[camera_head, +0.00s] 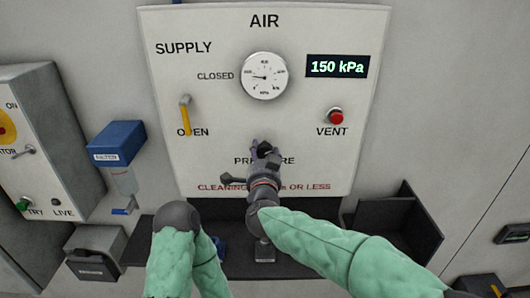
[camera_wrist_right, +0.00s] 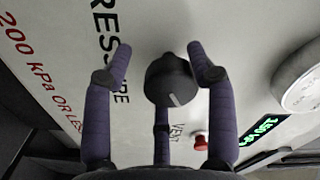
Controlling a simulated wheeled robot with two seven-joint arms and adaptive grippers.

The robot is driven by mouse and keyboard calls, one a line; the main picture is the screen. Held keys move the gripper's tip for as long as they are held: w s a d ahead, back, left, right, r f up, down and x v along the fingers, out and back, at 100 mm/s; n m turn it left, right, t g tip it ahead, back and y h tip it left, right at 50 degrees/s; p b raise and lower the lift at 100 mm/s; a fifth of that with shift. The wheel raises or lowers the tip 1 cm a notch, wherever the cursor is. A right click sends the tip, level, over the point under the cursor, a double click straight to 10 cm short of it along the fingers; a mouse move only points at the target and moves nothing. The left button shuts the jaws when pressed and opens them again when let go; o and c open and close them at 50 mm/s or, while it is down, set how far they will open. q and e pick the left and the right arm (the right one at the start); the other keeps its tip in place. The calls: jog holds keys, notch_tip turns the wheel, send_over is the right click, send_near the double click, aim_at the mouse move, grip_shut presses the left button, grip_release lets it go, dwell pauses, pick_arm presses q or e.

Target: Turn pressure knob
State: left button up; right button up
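The black pressure knob (camera_wrist_right: 170,78) sits on the white AIR panel (camera_head: 215,75), by the PRESSURE label. A pale pointer line shows on its face in the right wrist view. My right gripper (camera_head: 265,149) is at the knob, largely covering it in the head view. In the right wrist view its purple fingers (camera_wrist_right: 162,66) are spread on both sides of the knob. A gap shows on the left; the right fingertip overlaps the knob's edge, and contact is unclear. The display (camera_head: 337,66) reads 150 kPa. My left gripper is not visible; only my left arm shows.
The panel has a round gauge (camera_head: 264,76), a yellow supply lever (camera_head: 185,115) pointing to OPEN, and a red VENT button (camera_head: 335,116). A blue-topped filter (camera_head: 117,142) and another control box (camera_head: 45,140) are at left. A dark open bin (camera_head: 400,225) is at lower right.

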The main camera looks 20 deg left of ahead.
jog(key=shift+r, duration=0.2)
jog(key=shift+r, duration=0.1)
jog(key=shift+s+d, duration=0.1)
jog(key=v, duration=1.1)
jog(key=shift+s, duration=0.4)
jog(key=shift+f, duration=0.2)
